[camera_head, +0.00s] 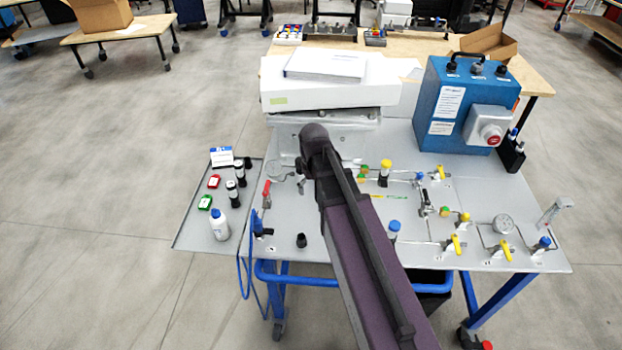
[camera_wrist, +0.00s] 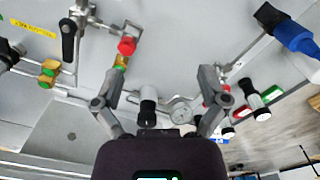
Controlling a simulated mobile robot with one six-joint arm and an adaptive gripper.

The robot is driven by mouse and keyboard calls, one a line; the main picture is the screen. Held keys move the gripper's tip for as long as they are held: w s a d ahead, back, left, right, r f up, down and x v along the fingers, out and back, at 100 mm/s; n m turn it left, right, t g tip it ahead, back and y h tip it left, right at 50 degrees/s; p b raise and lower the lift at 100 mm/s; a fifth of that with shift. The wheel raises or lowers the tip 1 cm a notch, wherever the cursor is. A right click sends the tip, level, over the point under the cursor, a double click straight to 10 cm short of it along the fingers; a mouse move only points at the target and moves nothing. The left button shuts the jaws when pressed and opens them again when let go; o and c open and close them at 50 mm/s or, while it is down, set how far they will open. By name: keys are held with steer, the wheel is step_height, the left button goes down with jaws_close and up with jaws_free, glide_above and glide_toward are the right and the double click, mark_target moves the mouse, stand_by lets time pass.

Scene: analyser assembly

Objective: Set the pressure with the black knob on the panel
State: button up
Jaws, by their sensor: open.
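The black knob (camera_wrist: 148,106) is in the wrist view, a dark cylinder with a pale band, beside a small round gauge (camera_wrist: 181,108). My gripper (camera_wrist: 162,76) is open, one finger on each side of the knob and gauge in the picture. No contact with the knob shows, and the gap in depth is hard to judge. The grey panel (camera_head: 335,247) lies flat on the cart in the head view. There my arm reaches over it and largely hides my gripper and the knob. The gauge (camera_head: 278,172) shows left of the arm.
A red-handled valve (camera_head: 267,193) stands near the gauge. A side tray (camera_head: 188,236) holds a bottle (camera_head: 219,226) and dark vials. Valves with yellow handles (camera_head: 456,243) fill the panel's right. A blue box (camera_head: 465,105) and white unit (camera_head: 330,92) stand behind. A red knob (camera_wrist: 127,46) lies near the left finger.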

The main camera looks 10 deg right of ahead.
steer(key=s+d+f+m+b, duration=0.1)
steer(key=s+f+b, duration=0.3)
steer(key=s, duration=0.7)
steer(key=shift+s+f+m, duration=0.2)
steer(key=shift+f+m, duration=0.05)
steer(key=shift+m, duration=0.55)
steer(key=shift+d, duration=0.15)
